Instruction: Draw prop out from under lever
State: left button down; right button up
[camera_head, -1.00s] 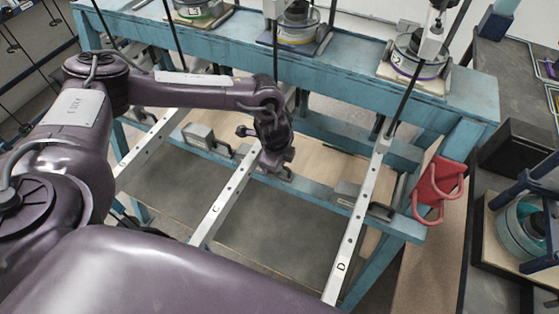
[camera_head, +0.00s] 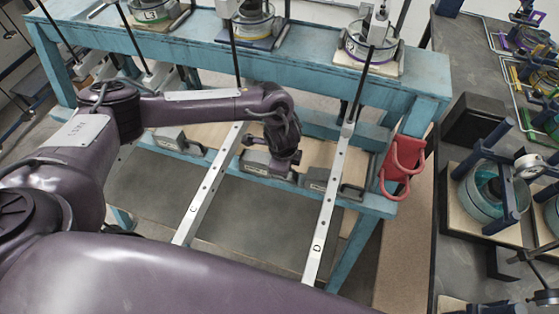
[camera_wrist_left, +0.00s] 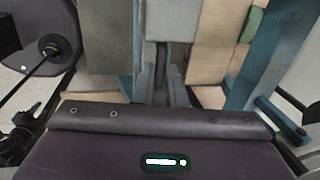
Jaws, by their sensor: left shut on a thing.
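Lever C (camera_head: 204,190) is a pale bar with holes that slopes down toward me. A grey prop block (camera_head: 256,164) sits on the teal rail just right of lever C, with a visible gap to the bar in the head view. My left gripper (camera_head: 285,168) is shut at the block's right end, on its handle side; the arm hides the handle and fingertips. In the left wrist view the fingers (camera_wrist_left: 168,88) reach down past the dark wrist edge, and their grip is hard to make out. My right gripper is not in view.
Lever D (camera_head: 325,210) stands to the right with another prop (camera_head: 318,180) at it. A further grey block (camera_head: 170,138) lies left of lever C. A red holder (camera_head: 403,160) hangs on the teal frame's right end (camera_head: 420,105).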

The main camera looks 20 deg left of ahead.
pick_arm(q)
jog(key=shift+d, duration=0.2)
jog(key=c, duration=1.7)
grip_release()
jog(key=shift+o, duration=1.1)
jog(key=shift+d, duration=0.2)
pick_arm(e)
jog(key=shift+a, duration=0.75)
pick_arm(q)
jog(key=shift+a, duration=0.15)
jog(key=shift+a+r, duration=0.1)
jog(key=shift+r, duration=0.1)
notch_tip(320, 180, up, 7)
jog(key=s+b, duration=0.1)
jog(key=shift+s+d+r, duration=0.2)
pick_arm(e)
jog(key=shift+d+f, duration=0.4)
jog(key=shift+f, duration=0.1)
